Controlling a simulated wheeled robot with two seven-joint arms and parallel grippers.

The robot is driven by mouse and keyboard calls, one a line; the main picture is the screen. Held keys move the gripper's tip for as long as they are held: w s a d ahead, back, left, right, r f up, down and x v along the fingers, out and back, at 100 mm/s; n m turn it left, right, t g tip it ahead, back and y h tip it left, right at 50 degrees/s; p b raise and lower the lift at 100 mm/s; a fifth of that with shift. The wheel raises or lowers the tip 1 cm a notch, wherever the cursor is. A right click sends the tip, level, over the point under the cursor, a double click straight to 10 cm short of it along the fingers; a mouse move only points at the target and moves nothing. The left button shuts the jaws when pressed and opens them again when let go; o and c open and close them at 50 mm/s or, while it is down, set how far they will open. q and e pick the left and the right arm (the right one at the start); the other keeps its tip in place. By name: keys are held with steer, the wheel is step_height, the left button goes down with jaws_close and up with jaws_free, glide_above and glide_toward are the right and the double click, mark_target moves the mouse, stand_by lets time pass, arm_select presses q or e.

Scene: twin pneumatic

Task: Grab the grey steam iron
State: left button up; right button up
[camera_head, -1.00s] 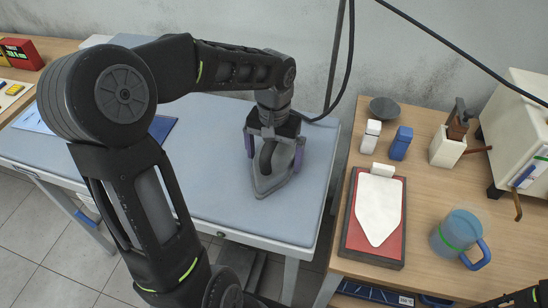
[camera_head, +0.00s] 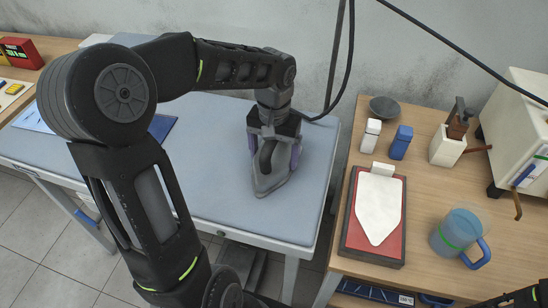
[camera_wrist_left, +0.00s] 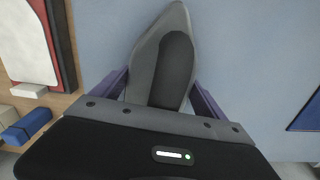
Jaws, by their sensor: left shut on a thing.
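The grey steam iron (camera_head: 268,178) stands on the blue-grey table top (camera_head: 225,150) near its right end, its pointed tip toward the front. My left gripper (camera_head: 272,150) is above it, pointing down, with its purple fingers closed in on both sides of the iron's handle. In the left wrist view the iron (camera_wrist_left: 165,55) lies between the two purple fingers, its rear part hidden by the gripper body. The iron appears to rest on the table. Only a small dark part of my right arm shows at the lower right corner; its gripper fingers are not visible.
A wooden table at the right holds a red board with a white plate (camera_head: 379,206), a blue mug (camera_head: 459,236), a white and a blue block (camera_head: 401,142), a dark bowl (camera_head: 384,107) and a white container (camera_head: 446,148). A black cable hangs behind my gripper.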

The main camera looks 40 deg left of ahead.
arm_select(q)
steer(key=c, duration=1.1)
steer(key=shift+w+r, duration=0.15)
steer(key=shift+c, duration=0.2)
step_height(320, 180, up, 10)
stand_by(0.5)
